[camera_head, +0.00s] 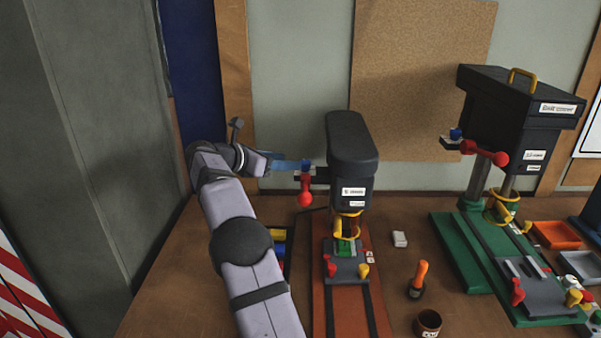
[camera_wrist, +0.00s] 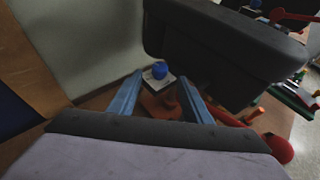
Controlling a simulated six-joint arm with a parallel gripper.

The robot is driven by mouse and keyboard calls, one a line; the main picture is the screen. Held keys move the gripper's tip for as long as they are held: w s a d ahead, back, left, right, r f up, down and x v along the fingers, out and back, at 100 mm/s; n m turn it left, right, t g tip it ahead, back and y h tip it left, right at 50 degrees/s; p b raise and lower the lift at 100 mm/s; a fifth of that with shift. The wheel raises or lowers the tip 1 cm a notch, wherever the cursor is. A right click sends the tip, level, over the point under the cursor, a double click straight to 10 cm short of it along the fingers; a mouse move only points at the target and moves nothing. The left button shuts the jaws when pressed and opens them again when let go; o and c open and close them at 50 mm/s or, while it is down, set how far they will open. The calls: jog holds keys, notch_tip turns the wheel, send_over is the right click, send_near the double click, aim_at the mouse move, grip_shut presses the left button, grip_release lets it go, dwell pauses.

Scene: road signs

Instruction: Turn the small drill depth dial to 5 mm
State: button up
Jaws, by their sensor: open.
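The small drill (camera_head: 350,150) has a dark rounded head and stands on a red-brown base. Its depth dial (camera_head: 306,165) is a small blue knob on the left side of the head. In the wrist view the blue dial (camera_wrist: 160,70) sits on a pale plate, with the drill's dark head to its right. My gripper (camera_head: 291,165) is at the dial from the left; its blue fingers are apart. In the wrist view the dial appears between the tips of my gripper (camera_wrist: 160,76); contact cannot be told. The dial's marks are too small to read.
A red ball lever (camera_head: 305,198) hangs just below the dial and shows close at lower right in the wrist view (camera_wrist: 277,149). A larger drill (camera_head: 515,125) with its own blue dial stands at right. An orange-handled tool (camera_head: 420,275) and a brown cup (camera_head: 428,323) are in front.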

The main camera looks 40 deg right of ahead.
aim_at(304, 162)
jog(key=shift+d, duration=0.1)
jog(key=shift+p+x, duration=1.55)
jog(key=shift+x, duration=2)
